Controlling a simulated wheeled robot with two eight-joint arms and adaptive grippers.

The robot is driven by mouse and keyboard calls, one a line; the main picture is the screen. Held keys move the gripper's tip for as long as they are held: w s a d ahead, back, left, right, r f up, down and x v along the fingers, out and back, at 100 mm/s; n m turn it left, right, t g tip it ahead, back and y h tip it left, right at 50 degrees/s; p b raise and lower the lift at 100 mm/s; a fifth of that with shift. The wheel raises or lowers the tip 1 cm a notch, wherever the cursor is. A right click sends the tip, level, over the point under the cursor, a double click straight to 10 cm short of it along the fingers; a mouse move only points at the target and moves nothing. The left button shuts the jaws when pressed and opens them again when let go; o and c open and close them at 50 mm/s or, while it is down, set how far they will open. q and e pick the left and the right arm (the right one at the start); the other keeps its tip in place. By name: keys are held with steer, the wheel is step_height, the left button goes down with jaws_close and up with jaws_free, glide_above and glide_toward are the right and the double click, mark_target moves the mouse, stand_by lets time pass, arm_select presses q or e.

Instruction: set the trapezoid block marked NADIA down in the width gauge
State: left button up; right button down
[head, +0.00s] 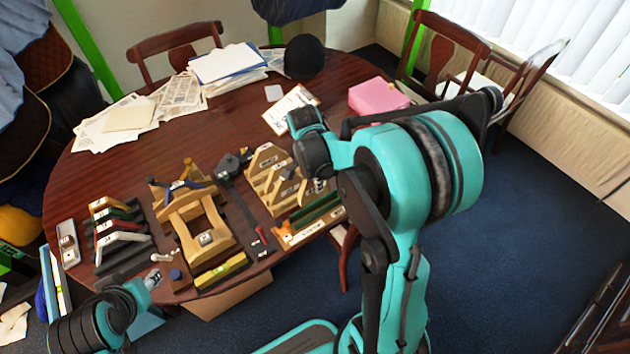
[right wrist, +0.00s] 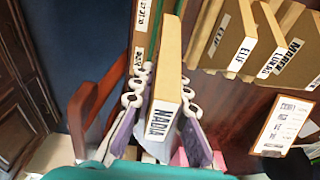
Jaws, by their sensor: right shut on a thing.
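The trapezoid block marked NADIA (right wrist: 165,85) is light wood with a dark-lettered white label, seen in the right wrist view. My right gripper (right wrist: 160,98) is shut on it, with a pale finger on each side. A long wood-and-green rail piece with labels (right wrist: 142,45) lies just left of the block in that view. It also shows in the head view (head: 312,219); I take it for the width gauge, but cannot be sure. Contact between block and rail cannot be told. My left gripper (head: 153,279) is small at the table's front edge; its jaw state is unclear.
A wooden rack of blocks (head: 262,181) stands beside the rail; labelled blocks, one marked ELIF (right wrist: 232,40), show at right in the wrist view. A wooden saddle-tree stand (head: 207,238) and arched bars (head: 120,237) fill the table's left. A chair back (right wrist: 88,98) is close by.

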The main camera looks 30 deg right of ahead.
mark_target(316, 195)
steer(key=shift+f+b, duration=1.5)
steer(key=shift+f, duration=0.75)
steer(key=shift+f+b, duration=0.45)
steer(key=shift+b, duration=0.05)
steer(key=shift+f, duration=0.35)
steer(key=shift+f+b, duration=1.6)
steer(key=shift+b, duration=0.05)
stand_by(0.8)
steer(key=c, duration=1)
jaws_free()
steer(key=shift+r, duration=0.1)
steer(key=shift+r+p, duration=1.95)
steer(key=shift+r, duration=0.45)
